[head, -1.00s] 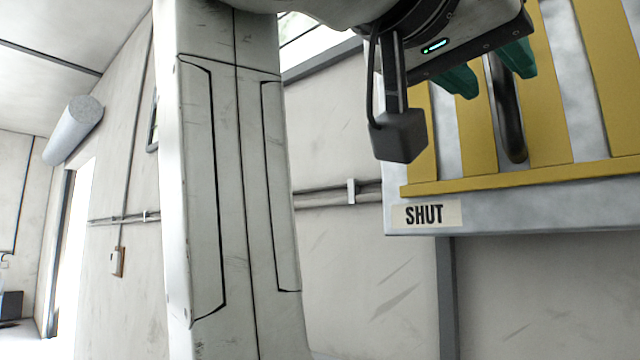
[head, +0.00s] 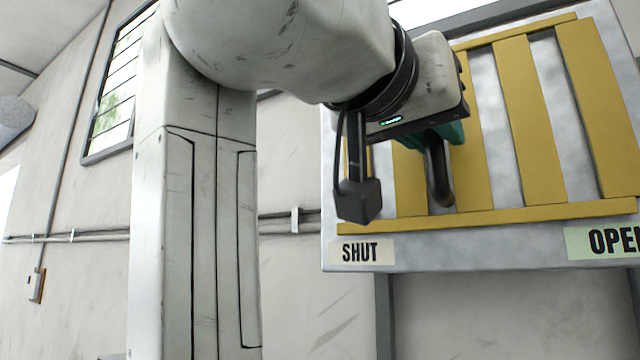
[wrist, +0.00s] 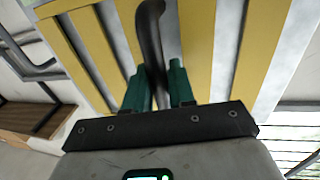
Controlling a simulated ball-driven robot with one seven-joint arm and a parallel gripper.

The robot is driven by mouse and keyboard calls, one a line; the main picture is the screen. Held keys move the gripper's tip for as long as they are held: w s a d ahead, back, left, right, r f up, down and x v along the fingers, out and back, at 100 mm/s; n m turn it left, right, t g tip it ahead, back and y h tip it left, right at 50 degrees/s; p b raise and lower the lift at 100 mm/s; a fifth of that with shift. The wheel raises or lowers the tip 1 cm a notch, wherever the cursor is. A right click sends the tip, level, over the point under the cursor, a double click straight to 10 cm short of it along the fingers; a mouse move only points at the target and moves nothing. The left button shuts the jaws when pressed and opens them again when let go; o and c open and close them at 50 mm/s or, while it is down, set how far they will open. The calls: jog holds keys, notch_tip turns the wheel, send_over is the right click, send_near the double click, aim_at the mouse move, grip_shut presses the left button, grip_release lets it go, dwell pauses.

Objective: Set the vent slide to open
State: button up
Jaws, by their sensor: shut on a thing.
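The vent slide is a wall panel with yellow slats (head: 527,120) over grey metal. A SHUT label (head: 362,252) is at its lower left and an OPEN label (head: 612,241) at its lower right, cut by the picture edge. The dark bar handle (head: 441,185) stands nearer the SHUT label. My gripper (head: 440,135) is at the handle's upper part, its teal fingers shut on it. In the wrist view the handle (wrist: 151,35) runs down between the two fingers (wrist: 160,88); the exact contact is partly hidden.
The panel's yellow bottom rail (head: 500,217) runs below the slats. A pipe (head: 285,224) crosses the wall left of the panel. A window (head: 120,85) is at upper left. The panel front right of the handle looks clear.

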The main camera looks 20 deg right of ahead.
grip_shut()
jog(key=s+d+b, duration=0.1)
jog(key=s+d, duration=0.1)
jog(key=shift+s+d, duration=0.25)
jog(key=shift+s, duration=0.05)
jog(key=o, duration=0.7)
grip_release()
jog(key=shift+s+a, duration=0.15)
jog(key=shift+a, duration=0.1)
jog(key=b, duration=0.3)
send_near(483, 137)
jog(key=v, duration=0.5)
jog(key=shift+s+a, duration=0.1)
jog(key=shift+s, duration=0.05)
